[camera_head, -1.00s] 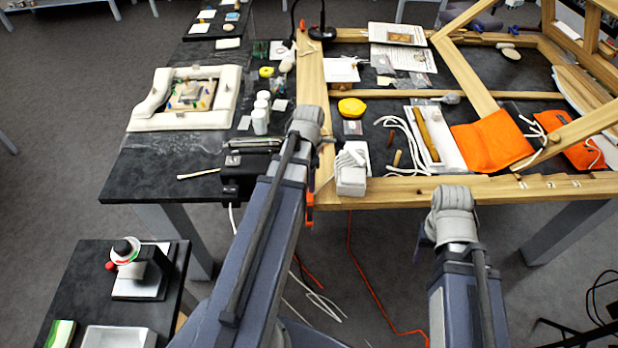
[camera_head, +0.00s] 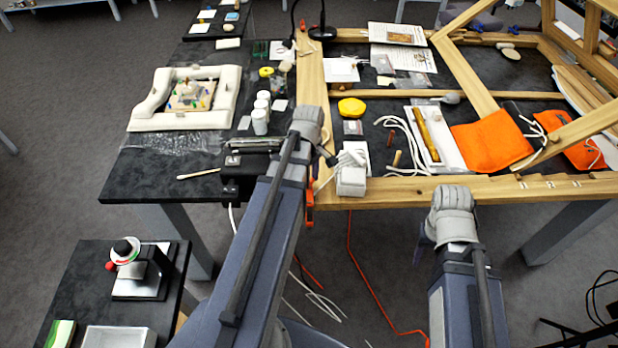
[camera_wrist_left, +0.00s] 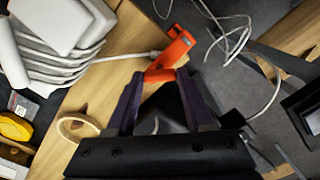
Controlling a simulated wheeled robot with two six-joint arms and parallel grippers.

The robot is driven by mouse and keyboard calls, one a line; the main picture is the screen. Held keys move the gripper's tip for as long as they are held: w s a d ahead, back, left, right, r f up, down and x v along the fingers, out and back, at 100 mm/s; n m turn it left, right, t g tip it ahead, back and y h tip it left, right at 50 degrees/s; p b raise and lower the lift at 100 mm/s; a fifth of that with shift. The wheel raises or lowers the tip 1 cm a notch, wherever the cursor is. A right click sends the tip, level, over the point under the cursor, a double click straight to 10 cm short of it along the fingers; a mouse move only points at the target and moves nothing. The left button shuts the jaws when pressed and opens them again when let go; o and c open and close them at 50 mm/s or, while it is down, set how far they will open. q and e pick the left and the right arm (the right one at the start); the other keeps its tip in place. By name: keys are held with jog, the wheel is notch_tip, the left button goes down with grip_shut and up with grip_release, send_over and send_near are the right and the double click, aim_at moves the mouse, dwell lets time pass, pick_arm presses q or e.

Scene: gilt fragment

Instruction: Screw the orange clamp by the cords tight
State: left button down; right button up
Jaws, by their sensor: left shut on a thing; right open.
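The orange clamp (camera_head: 309,194) is at the front left corner of the wooden frame, partly hidden by my left arm. In the left wrist view the clamp (camera_wrist_left: 176,50) lies at the frame's edge, with its near end between the dark fingertips of my left gripper (camera_wrist_left: 162,80). The gripper is shut on that end. White cords (camera_wrist_left: 232,38) hang beside the clamp, and one cord runs across the wood to it. In the head view my left wrist hides most of that gripper. My right gripper (camera_head: 453,214) hangs in front of the frame, apart from the clamp; its jaws are hidden below the wrist.
A white ribbed block (camera_head: 351,180) sits on the frame's corner beside the clamp. A wooden ring (camera_wrist_left: 78,128) lies near my left fingers. Orange cloth pouches (camera_head: 492,140) lie to the right. An orange cord (camera_head: 352,255) hangs to the floor. Front of the frame is open floor.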

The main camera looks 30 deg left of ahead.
pick_arm(q)
jog(key=m, duration=1.3)
jog(key=shift+m, duration=0.4)
jog(key=m, duration=1.3)
jog(key=shift+m, duration=0.5)
jog(key=shift+c, duration=1.4)
grip_release()
